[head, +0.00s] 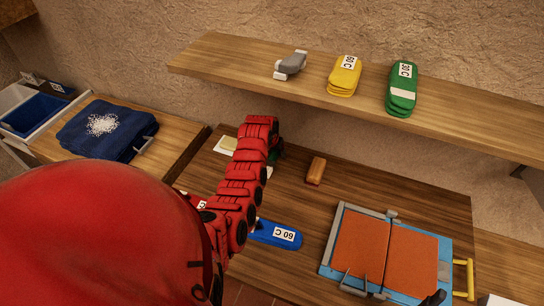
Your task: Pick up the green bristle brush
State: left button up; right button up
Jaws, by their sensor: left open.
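A small dark green piece (275,156) shows on the lower wooden bench just right of my left gripper. It may be the green bristle brush, but most of it is hidden behind my red gripper and I cannot tell its full shape. My left gripper (259,140) reaches up from the lower left over the bench. It is open, with its tip overlapping the green piece in the picture. I cannot tell whether they touch. My right gripper is not in view.
An upper shelf (220,62) holds a grey tool, yellow pads (344,76) and green pads (402,90). On the bench are a brown block (316,170), a blue pad (275,234) and an orange-topped blue device (331,252). A blue cloth (85,135) lies left.

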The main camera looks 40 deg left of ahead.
pick_arm(q)
grip_shut()
dwell(0.3)
